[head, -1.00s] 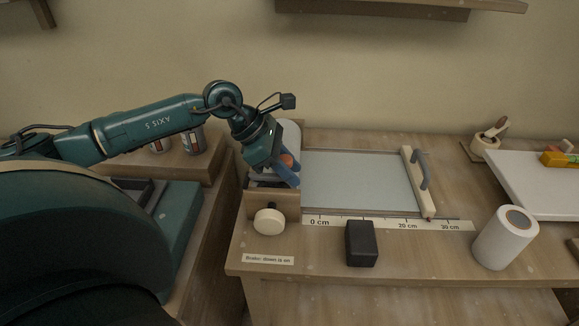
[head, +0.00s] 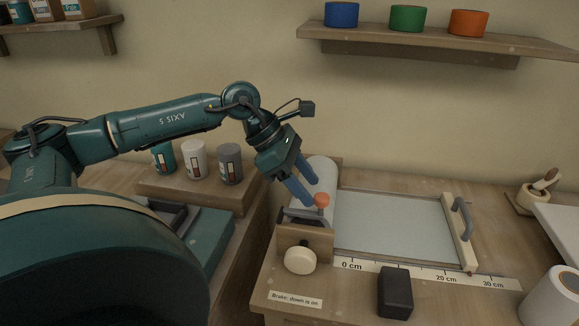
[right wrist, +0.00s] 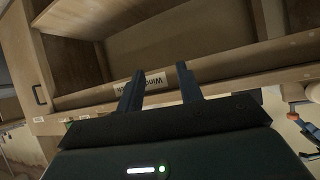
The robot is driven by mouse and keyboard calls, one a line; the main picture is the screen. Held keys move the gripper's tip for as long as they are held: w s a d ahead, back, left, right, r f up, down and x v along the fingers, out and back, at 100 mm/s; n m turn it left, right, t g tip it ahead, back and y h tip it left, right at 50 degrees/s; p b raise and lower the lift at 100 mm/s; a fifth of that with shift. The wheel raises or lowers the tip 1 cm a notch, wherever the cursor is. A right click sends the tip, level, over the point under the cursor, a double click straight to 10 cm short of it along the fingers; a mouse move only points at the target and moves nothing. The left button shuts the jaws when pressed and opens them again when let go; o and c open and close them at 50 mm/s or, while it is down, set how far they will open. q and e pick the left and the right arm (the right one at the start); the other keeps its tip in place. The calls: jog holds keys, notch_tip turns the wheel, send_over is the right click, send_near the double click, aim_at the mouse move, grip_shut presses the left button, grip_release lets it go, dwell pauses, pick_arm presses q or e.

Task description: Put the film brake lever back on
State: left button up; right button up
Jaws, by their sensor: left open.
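The brake lever shows as an orange knob (head: 322,199) at the film dispenser's left end, in the head view. Its lower part is partly hidden among dark and grey parts, so I cannot tell its exact angle. The white film roll (head: 322,172) lies behind it. A label (head: 295,299) in front reads "Brake: down is on". My left gripper (head: 311,192) is open, its blue fingers just left of the knob; it looks empty, and I cannot tell whether a finger touches the knob. My right gripper (right wrist: 160,78) is open and empty in the right wrist view, facing a wooden cabinet.
A cream round knob (head: 300,260) sits on the dispenser's front. A grey film sheet (head: 390,226) runs right to a bar with a handle (head: 462,218). A black block (head: 395,292) and white roll (head: 553,297) stand in front. Several cans (head: 194,160) stand behind the left arm.

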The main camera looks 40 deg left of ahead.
pick_arm(q)
jog(key=b+v, duration=0.1)
jog(key=v, duration=0.5)
jog(key=shift+r, duration=0.1)
jog(key=shift+s, duration=0.15)
dwell(0.3)
